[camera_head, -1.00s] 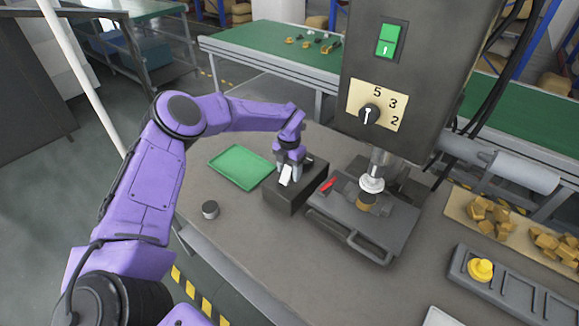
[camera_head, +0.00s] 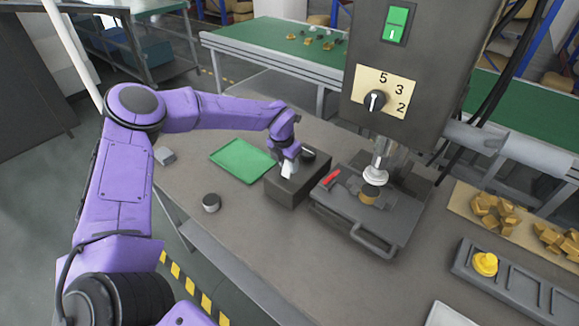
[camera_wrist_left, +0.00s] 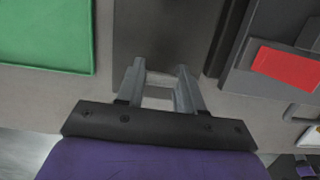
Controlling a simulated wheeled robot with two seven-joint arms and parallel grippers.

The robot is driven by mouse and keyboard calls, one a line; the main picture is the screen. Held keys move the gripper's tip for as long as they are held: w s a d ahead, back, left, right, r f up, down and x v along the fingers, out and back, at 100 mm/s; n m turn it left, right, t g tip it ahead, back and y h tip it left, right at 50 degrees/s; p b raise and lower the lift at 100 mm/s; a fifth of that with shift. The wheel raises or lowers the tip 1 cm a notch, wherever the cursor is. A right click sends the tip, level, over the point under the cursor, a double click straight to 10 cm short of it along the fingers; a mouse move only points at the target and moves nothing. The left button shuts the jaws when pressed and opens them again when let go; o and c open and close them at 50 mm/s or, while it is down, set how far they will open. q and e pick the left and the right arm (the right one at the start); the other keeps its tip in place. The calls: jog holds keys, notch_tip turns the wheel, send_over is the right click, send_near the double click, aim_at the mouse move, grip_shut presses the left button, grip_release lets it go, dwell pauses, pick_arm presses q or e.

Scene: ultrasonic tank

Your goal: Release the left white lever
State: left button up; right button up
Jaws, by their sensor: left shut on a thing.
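My left gripper (camera_head: 288,165) is at the near left side of the dark block (camera_head: 284,194), which stands between the green tray and the press. It is shut on the white lever (camera_head: 287,172), a small pale piece at the block's top, partly hidden by the fingers. In the left wrist view my left gripper (camera_wrist_left: 160,82) shows its two grey fingers with a pale bar, the lever (camera_wrist_left: 158,92), between them, over the dark block (camera_wrist_left: 160,30). My right gripper is not in view.
A green tray (camera_head: 243,158) lies left of the block. The press plate (camera_head: 350,212) with a red piece (camera_head: 331,178) stands close on the right. Brass parts (camera_head: 494,212) and a yellow button (camera_head: 485,264) are further right.

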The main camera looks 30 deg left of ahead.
aim_at(287, 170)
pick_arm(q)
jog(key=s+t+b, duration=0.1)
jog(key=t+b, duration=0.1)
jog(key=b, duration=0.1)
jog(key=s+t+b, duration=0.1)
jog(key=t+b, duration=0.2)
jog(key=b, duration=0.1)
jog(key=s+t+b, duration=0.1)
jog(key=t+b, duration=0.1)
jog(key=b, duration=0.1)
jog(key=shift+a+f+h, duration=0.1)
jog(key=shift+f+h, duration=0.2)
jog(key=shift+f, duration=0.05)
jog(key=shift+s+t+b, duration=0.3)
jog(key=shift+t+b, duration=0.7)
jog(key=shift+b, duration=0.1)
jog(key=shift+r, duration=0.1)
jog(key=o, duration=1)
jog(key=shift+c, duration=0.2)
jog(key=shift+s+r, duration=0.2)
jog(key=shift+s, duration=0.05)
jog(key=v, duration=0.9)
jog(key=shift+s+r, duration=0.2)
jog(key=shift+s, duration=0.2)
